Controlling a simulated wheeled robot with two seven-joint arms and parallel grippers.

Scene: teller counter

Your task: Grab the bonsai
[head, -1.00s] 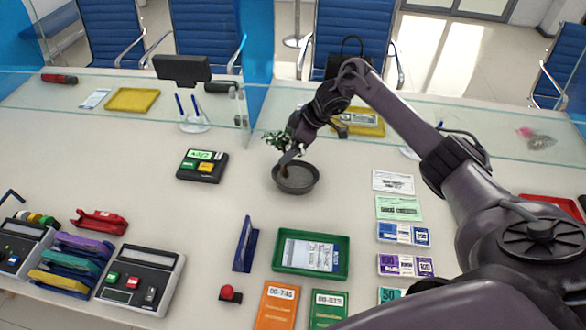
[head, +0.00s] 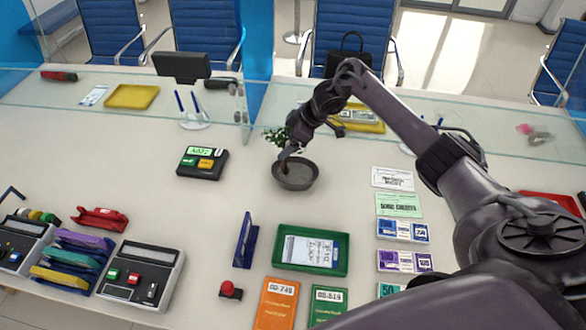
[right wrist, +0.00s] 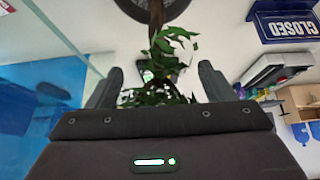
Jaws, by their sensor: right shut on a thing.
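The bonsai has green leaves (head: 274,136) and a brown trunk, and stands in a round dark grey pot (head: 297,177) on the counter. My right gripper (head: 287,153) reaches down to it from the back right and is shut on the bonsai, above the pot's left rim. The gripper partly hides the trunk and leaves. In the right wrist view the leaves (right wrist: 165,45) lie between the two fingers (right wrist: 157,88), with the dark pot (right wrist: 150,8) at the top edge. My left gripper is not in view.
A black keypad device (head: 203,163) lies left of the pot. A green tray (head: 340,262) and a blue stand (head: 245,240) are in front. Banknote stacks (head: 400,205) lie to the right. A glass partition (head: 225,100) runs behind. The counter around the pot is clear.

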